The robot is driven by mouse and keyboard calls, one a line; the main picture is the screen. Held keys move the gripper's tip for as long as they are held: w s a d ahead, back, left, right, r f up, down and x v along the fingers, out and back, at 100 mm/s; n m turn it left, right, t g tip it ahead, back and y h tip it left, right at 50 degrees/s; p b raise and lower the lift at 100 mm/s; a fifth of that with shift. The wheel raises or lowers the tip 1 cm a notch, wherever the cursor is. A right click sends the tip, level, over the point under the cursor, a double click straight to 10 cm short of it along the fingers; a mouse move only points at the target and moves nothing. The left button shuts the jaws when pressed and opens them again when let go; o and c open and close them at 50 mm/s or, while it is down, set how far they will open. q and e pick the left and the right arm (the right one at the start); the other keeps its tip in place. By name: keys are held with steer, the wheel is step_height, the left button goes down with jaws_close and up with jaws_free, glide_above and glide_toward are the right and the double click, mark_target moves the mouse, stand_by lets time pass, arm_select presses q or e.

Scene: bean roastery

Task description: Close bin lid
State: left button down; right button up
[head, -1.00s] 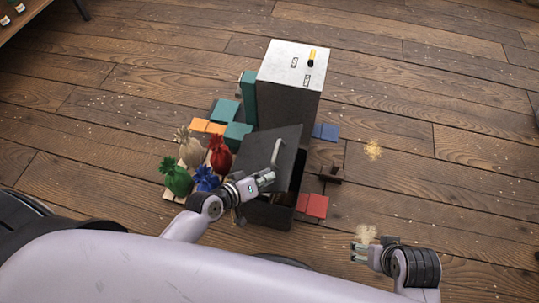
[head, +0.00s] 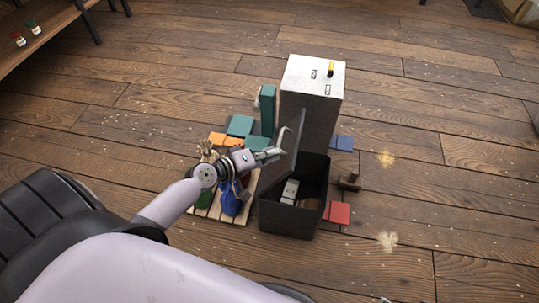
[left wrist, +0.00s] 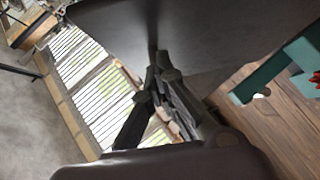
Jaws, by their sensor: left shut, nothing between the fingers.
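The dark bin (head: 290,222) stands on the floor with its mouth uncovered, and light blocks show inside. Its dark lid (head: 294,145) stands steeply raised at the bin's left side, seen nearly edge-on, with a pale handle (head: 283,133) on its left face. My left gripper (head: 279,152) is shut and empty, its tips at the lid's outer left face, just below the handle. In the left wrist view the shut fingers (left wrist: 160,62) are close to a dark panel (left wrist: 215,30), likely the lid; contact cannot be told. My right gripper is out of view.
A tall grey cabinet (head: 312,105) stands right behind the bin. A pallet with sacks, including a blue one (head: 232,200), is at the left, partly behind my left arm. Teal (head: 240,126) and red (head: 340,213) blocks lie nearby. Open floor extends to the right.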

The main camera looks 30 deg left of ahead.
mark_target(285, 150)
arm_select(q)
steer(key=x, duration=0.6)
steer(key=shift+w+a+b, duration=0.2)
steer(key=shift+w+b, duration=0.1)
steer(key=shift+b, duration=0.1)
steer(key=shift+w+d+f, duration=0.35)
steer(key=shift+d, duration=0.3)
steer(key=shift+w+d+f, duration=0.35)
steer(key=shift+d, duration=0.35)
steer(key=shift+w+d+f, duration=0.35)
steer(key=shift+d, duration=0.3)
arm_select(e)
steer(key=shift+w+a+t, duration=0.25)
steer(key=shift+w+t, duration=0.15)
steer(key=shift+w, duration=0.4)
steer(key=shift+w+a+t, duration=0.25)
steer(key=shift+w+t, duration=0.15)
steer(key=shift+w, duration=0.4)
arm_select(q)
steer(key=shift+d+r, duration=0.1)
steer(key=shift+d, duration=0.05)
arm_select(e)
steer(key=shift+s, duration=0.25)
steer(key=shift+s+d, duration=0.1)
